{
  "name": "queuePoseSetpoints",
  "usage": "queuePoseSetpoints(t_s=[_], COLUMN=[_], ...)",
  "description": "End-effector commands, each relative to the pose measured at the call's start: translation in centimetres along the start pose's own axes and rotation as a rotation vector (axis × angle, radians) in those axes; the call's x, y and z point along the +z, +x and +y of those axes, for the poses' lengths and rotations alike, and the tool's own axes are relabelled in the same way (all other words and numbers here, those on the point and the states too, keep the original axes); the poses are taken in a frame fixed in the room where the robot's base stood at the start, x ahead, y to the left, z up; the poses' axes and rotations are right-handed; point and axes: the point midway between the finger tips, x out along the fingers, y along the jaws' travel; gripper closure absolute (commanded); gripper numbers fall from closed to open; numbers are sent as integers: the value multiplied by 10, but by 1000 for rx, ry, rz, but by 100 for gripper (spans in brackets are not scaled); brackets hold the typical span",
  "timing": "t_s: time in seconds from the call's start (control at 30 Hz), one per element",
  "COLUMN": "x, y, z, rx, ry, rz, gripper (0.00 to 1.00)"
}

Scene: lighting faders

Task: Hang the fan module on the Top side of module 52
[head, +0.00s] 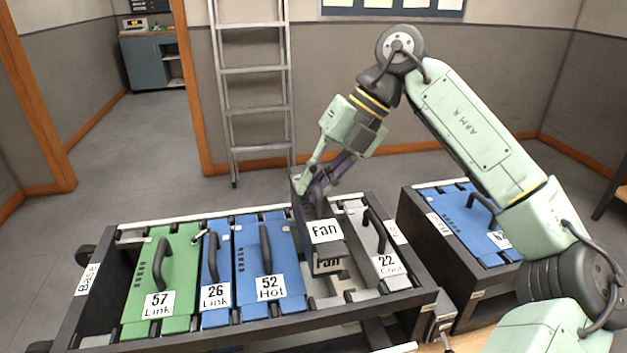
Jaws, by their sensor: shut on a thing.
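The fan module (328,253) is a dark grey block with white labels reading "Fan". My gripper (318,193) is shut on it from above. The module sits at the bay between blue module 52 (278,255) and grey module 22 (379,240), its lower front over the slot. I cannot tell whether it touches the rack (345,325). Module 52, labelled "52 Hot", has a black handle and lies to the left of the fan module. The gripper's fingertips and the fan module's back part are partly hidden.
Left of module 52 are blue module 26 (214,270) and green module 57 (150,275), both with raised parts. A second rack with a blue module (462,222) stands right. A ladder (256,110) leans on the wall behind. Floor to the left is clear.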

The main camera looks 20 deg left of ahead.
Motion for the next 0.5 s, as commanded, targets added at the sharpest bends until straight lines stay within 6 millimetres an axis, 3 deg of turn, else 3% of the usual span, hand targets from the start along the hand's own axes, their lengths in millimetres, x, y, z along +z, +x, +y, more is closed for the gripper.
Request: queuePoseSetpoints(t_s=[0.5], x=[0], y=[38], z=[-25], rx=[3], ry=[-1], rz=[-2], gripper=[100])
